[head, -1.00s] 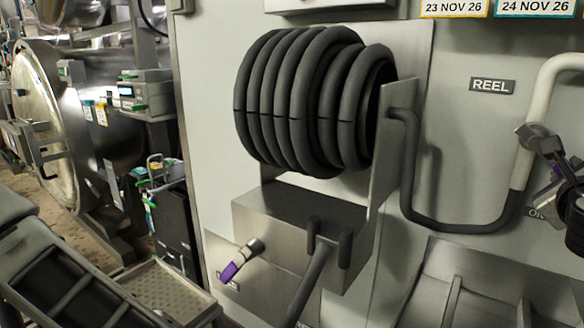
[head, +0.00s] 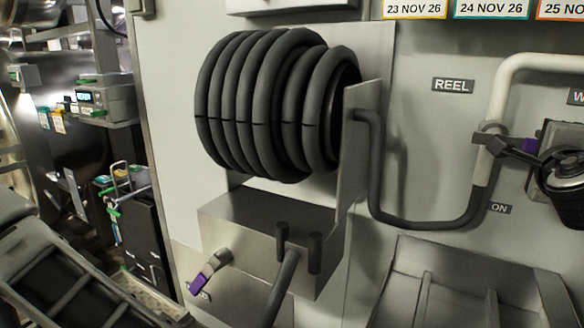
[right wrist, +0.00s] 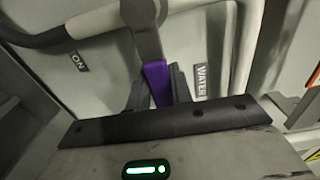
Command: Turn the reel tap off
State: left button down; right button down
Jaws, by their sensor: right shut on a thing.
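The reel tap (head: 487,137) sits on the pipe below the REEL label (head: 453,85). Its lever points out to the right, nearly level, with a purple grip (head: 530,146) at its end. My right gripper (head: 534,152) is at this grip. In the right wrist view the purple grip (right wrist: 157,82) lies between the two dark fingers of my right gripper (right wrist: 157,92), which are shut on it. The ON label (head: 499,208) is below the lever. My left gripper is not in view.
A black hose coil (head: 265,105) hangs on the wall at centre. A steel box (head: 265,235) below it has another purple-handled lever (head: 202,283). A steel trough (head: 465,285) stands below the tap. A WATER label (right wrist: 201,80) is beside my right gripper.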

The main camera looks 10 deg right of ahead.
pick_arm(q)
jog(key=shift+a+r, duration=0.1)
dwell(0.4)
pick_arm(e)
jog(key=c, duration=1.2)
grip_release()
jog(key=shift+c, duration=0.2)
jog(key=shift+s, duration=0.1)
pick_arm(q)
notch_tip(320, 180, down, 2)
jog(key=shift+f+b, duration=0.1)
jog(key=shift+b, duration=0.95)
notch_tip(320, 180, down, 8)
jog(key=b, duration=0.7)
jog(key=shift+b, duration=0.35)
pick_arm(e)
jog(key=v, duration=1.2)
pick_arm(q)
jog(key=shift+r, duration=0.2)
